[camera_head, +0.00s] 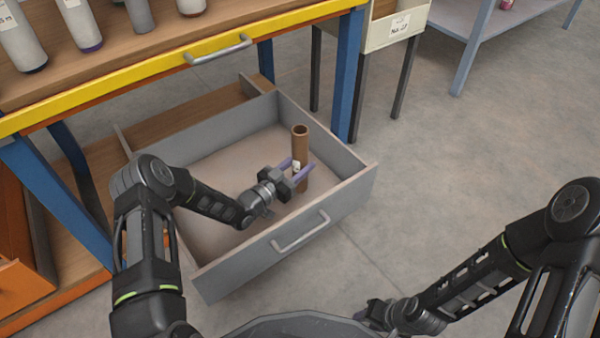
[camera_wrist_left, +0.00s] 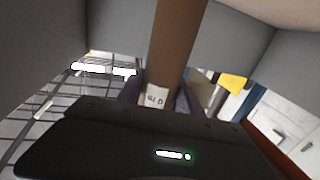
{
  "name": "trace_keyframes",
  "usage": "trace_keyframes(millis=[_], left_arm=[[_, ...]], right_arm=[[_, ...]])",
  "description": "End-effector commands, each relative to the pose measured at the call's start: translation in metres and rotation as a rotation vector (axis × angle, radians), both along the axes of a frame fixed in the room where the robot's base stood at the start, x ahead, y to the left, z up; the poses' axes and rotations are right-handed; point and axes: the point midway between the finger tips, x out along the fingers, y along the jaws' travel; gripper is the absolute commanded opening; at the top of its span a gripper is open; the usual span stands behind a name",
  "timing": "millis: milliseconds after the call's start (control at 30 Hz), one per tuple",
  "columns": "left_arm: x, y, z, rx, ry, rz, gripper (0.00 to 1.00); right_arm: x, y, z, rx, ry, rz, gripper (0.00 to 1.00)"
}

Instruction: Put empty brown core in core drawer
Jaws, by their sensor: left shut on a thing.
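The brown core (camera_head: 300,146) is an upright cardboard tube with an open top and a small white label. My left gripper (camera_head: 303,168) is shut on the brown core, its purple fingers on either side of it. The core and the gripper are over the open grey drawer (camera_head: 232,124), toward its right side. I cannot tell whether the core's lower end touches the drawer floor. In the left wrist view the core (camera_wrist_left: 175,45) runs between the fingers, with its label by them. My right gripper (camera_head: 375,313) is low at the bottom, its fingers largely hidden.
The drawer front with its handle (camera_head: 300,232) faces me. A yellow-edged bench (camera_head: 180,66) with several rolls stands above the drawer at the upper left. A labelled cream bin (camera_head: 396,26) stands behind. An orange drawer (camera_head: 22,282) is at the lower left. Floor to the right is clear.

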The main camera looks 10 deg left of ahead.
Motion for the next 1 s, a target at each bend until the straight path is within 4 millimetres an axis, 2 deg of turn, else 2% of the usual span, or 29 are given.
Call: trace_keyframes(millis=[233,667,700,933,1000], left_arm=[[0.0,0.0,-0.035,-0.001,0.0,0.0,0.03],[0.0,0.0,-0.039,-0.001,0.0,0.0,0.03],[0.0,0.0,-0.039,0.0,0.0,0.0,0.44],[0.0,0.0,-0.039,0.0,0.0,0.0,0.63],[0.0,0.0,-0.039,-0.001,0.0,0.0,0.64]], right_arm=[[0.003,-0.001,-0.017,0.003,-0.001,-0.002,0.36],[0.003,-0.001,-0.016,0.003,-0.002,-0.002,0.36],[0.003,-0.001,-0.016,0.003,-0.002,-0.002,0.36],[0.003,-0.001,-0.016,0.003,-0.001,-0.002,0.36],[0.003,-0.001,-0.016,0.003,-0.001,-0.002,0.36]])
